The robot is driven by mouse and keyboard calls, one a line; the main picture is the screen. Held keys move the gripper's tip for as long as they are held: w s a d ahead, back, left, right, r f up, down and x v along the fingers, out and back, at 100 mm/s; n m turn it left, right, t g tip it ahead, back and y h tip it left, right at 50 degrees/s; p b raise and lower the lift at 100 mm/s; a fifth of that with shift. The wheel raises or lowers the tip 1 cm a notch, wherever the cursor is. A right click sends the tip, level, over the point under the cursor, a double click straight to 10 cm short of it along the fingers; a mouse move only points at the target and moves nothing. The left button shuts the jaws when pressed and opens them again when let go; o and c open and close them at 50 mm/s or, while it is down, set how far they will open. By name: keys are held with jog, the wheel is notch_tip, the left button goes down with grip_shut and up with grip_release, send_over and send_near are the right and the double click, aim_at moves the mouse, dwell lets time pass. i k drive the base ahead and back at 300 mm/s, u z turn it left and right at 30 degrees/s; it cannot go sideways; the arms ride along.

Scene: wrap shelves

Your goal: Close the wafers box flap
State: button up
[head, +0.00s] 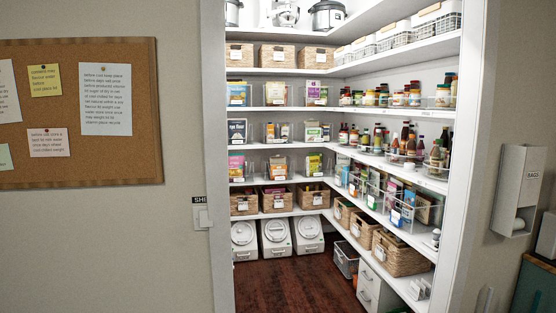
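I cannot pick out the wafers box or its flap in the head view. Several small colourful boxes stand in clear bins on the pantry shelves, such as a pink and green one (236,166) on the back left shelf. They are too small to read, so I cannot tell whether one of them is the wafers box. My gripper and arm are not in view.
An open doorway leads into the pantry, with a dark wooden floor (300,280) clear near the entrance. Wicker baskets (398,254) and white lidded bins (276,238) stand low. A corkboard (110,160) hangs left; a bags dispenser (519,190) hangs right.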

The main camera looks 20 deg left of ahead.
aim_at(278, 159)
jog(key=u, duration=0.55)
jog(key=i, duration=6.9)
jog(key=u, duration=2)
